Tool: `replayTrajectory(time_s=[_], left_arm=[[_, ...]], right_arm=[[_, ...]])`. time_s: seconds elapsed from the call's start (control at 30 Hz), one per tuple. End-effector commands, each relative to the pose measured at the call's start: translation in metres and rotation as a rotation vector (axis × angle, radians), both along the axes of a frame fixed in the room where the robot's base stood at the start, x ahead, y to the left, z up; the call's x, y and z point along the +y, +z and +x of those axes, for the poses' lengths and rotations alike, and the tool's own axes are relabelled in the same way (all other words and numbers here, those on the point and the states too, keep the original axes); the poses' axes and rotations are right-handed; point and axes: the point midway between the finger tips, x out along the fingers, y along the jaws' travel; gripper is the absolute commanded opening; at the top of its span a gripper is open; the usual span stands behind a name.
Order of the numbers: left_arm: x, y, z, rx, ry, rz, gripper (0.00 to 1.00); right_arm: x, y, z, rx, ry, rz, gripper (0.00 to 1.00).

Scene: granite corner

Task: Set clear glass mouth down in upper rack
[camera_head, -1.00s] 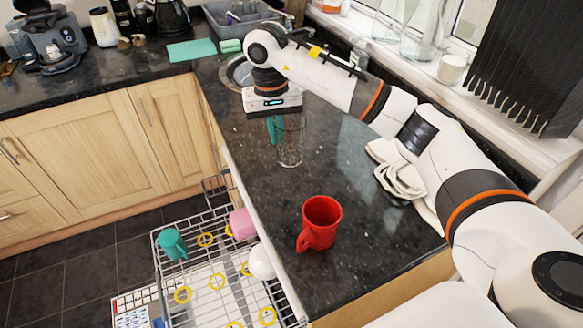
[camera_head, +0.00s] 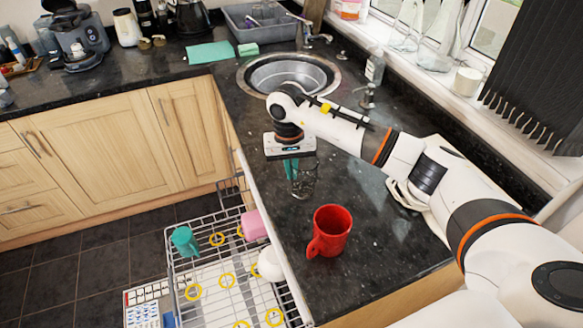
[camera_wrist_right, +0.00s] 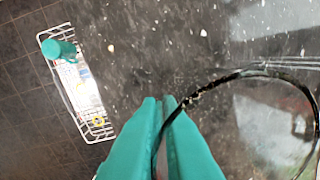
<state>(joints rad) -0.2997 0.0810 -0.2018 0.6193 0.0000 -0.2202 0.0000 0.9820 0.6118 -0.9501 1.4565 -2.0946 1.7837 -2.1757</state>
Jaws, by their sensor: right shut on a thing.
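The clear glass (camera_head: 304,184) hangs at my right gripper (camera_head: 291,170), near the red mug, over the dark counter. My teal fingers are shut on its rim; the rim also arcs to the right in the wrist view (camera_wrist_right: 250,74), beside the fingertips (camera_wrist_right: 162,105). The glass looks upright, mouth up. I cannot tell how far its base is above the counter. The upper rack (camera_head: 208,288) is pulled out at lower left, below the counter edge. It holds a teal cup (camera_head: 184,241), a pink item (camera_head: 253,225) and a white item (camera_head: 269,263). My left gripper is not in view.
A red mug (camera_head: 329,230) stands on the counter just right of and nearer than the glass. A round sink (camera_head: 288,76) with a tap lies behind. Yellow rings (camera_head: 227,281) mark several spots in the rack. A folded cloth (camera_head: 403,194) lies partly behind my arm.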

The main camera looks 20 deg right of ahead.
Motion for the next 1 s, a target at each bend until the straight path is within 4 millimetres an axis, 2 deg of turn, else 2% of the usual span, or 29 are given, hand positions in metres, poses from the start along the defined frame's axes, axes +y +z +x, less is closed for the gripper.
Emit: replayTrajectory(time_s=[0.03, 0.1, 0.2, 0.57, 0.6, 0.77, 1.0], left_arm=[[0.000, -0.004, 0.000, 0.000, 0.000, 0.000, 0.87], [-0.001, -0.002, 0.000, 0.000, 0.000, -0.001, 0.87], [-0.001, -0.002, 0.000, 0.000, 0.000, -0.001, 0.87], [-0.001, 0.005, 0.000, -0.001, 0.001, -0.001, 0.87], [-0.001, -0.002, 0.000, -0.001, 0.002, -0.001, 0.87], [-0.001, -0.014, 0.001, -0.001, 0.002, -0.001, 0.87], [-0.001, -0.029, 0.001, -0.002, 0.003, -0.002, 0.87]], right_arm=[[0.000, -0.003, 0.000, -0.001, 0.000, 0.000, 0.00], [0.000, -0.002, 0.000, 0.000, 0.000, 0.000, 0.16], [0.000, -0.002, 0.000, 0.000, 0.000, 0.000, 0.28], [0.000, 0.005, 0.000, 0.000, 0.000, 0.000, 0.28], [0.000, 0.007, 0.001, -0.003, 0.000, 0.000, 0.28], [0.001, 0.036, 0.002, -0.007, 0.000, -0.001, 0.28], [0.003, 0.088, 0.003, -0.005, 0.000, -0.001, 0.28]])
